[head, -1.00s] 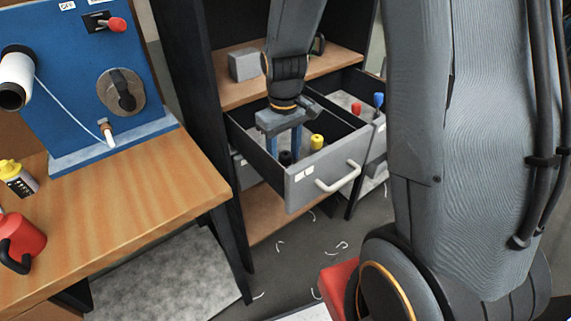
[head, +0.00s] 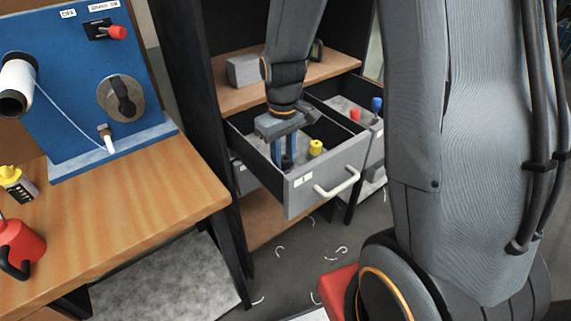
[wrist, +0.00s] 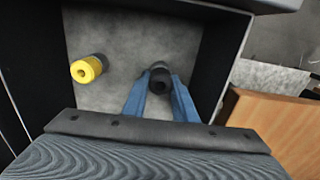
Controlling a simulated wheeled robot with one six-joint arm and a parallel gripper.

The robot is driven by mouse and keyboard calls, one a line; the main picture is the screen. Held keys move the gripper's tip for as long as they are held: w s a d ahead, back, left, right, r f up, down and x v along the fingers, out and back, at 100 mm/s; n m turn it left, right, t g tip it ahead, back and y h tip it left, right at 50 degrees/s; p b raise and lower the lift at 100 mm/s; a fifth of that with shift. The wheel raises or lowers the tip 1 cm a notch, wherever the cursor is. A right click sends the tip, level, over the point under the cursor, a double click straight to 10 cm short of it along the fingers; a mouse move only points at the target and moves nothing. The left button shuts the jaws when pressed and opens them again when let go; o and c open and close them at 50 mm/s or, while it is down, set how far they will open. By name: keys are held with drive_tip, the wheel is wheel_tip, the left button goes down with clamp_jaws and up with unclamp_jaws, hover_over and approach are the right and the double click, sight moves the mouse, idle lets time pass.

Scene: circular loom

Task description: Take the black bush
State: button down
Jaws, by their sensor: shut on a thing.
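The black bush (wrist: 160,79) stands in the open grey drawer (head: 300,202), seen in the wrist view between the two blue fingers of my gripper (wrist: 157,88). My gripper is shut on it, one finger on each side. In the head view my gripper (head: 285,152) reaches down into the drawer, and the bush is mostly hidden by the fingers. I cannot tell whether the bush is clear of the drawer floor. A yellow bush (head: 316,148) stands apart from it in the same drawer; it also shows in the wrist view (wrist: 87,69).
The drawer's walls and white handle (head: 338,183) are close around my gripper. A second open drawer beside it holds a red piece (head: 355,114) and a blue piece (head: 377,104). A wooden bench (head: 130,205) with the blue loom panel (head: 75,90) stands at the left.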

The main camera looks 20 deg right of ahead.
sight(284, 157)
drive_tip(key=shift+r+p, duration=0.45)
drive_tip(key=shift+r, duration=0.05)
drive_tip(key=shift+r+p, duration=1.5)
drive_tip(key=shift+r, duration=0.05)
